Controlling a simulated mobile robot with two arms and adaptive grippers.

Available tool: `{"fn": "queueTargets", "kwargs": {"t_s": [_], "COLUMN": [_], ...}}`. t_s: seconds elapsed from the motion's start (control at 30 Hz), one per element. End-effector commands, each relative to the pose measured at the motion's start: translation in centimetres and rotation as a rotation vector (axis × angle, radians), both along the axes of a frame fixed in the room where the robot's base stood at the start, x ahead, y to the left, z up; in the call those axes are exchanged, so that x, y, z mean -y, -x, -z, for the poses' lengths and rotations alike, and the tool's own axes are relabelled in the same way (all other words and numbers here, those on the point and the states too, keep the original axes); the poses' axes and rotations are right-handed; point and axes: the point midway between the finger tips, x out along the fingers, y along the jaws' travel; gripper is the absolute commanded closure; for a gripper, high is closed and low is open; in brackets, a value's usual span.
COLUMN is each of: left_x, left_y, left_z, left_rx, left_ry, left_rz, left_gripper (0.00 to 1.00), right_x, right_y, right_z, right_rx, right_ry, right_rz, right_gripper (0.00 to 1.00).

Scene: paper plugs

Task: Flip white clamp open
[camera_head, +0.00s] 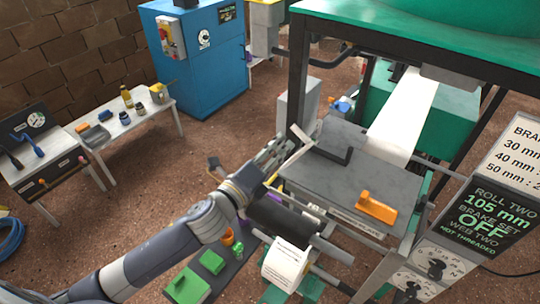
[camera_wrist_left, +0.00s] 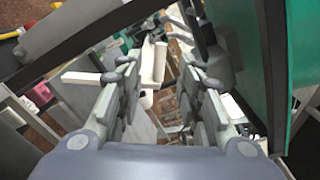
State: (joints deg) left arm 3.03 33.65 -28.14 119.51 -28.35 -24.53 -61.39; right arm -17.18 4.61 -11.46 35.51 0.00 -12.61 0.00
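The white clamp (camera_head: 301,134) is a pale angled bar at the left edge of the grey machine plate (camera_head: 330,185). My left gripper (camera_head: 287,148) reaches up to it from the lower left and partly covers it. In the left wrist view my left gripper (camera_wrist_left: 160,78) has its two fingers spread apart. A white upright piece (camera_wrist_left: 154,62) shows between and beyond the fingertips; I cannot tell whether they touch it. Another white bar (camera_wrist_left: 82,77) sticks out behind the left finger. My right gripper is not in view.
An orange clamp (camera_head: 376,207) and a black bracket (camera_head: 338,153) sit on the plate. A dark frame post (camera_head: 297,70) stands close above my gripper. A dark roller (camera_head: 283,215) and a white paper roll (camera_head: 285,265) lie below.

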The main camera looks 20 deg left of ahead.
Motion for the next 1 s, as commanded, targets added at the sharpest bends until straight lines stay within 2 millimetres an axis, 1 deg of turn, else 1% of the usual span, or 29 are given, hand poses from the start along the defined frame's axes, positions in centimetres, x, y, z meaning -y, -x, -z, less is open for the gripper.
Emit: {"fn": "queueTargets", "kwargs": {"t_s": [0.03,0.1,0.3,0.83,0.93,1.0], "left_x": [-0.2,-0.5,-0.8,-0.9,-1.3,-2.1], "left_y": [0.7,1.3,2.4,2.5,2.7,3.2], "left_z": [0.1,0.1,0.0,0.1,0.6,1.8], "left_rx": [-0.002,-0.002,-0.001,-0.003,-0.047,-0.123], "left_ry": [0.000,0.000,0.001,0.005,0.066,0.168], "left_rz": [0.000,-0.001,0.000,-0.003,-0.035,-0.093], "left_gripper": [0.66,0.66,0.66,0.66,0.66,0.66], "right_x": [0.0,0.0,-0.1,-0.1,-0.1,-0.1], "right_y": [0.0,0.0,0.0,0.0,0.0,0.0], "right_z": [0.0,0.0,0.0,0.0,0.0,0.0], "right_rx": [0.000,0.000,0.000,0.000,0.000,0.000], "right_ry": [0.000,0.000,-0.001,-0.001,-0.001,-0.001], "right_rz": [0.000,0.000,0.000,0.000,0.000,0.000], "right_gripper": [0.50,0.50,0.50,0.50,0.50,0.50]}}
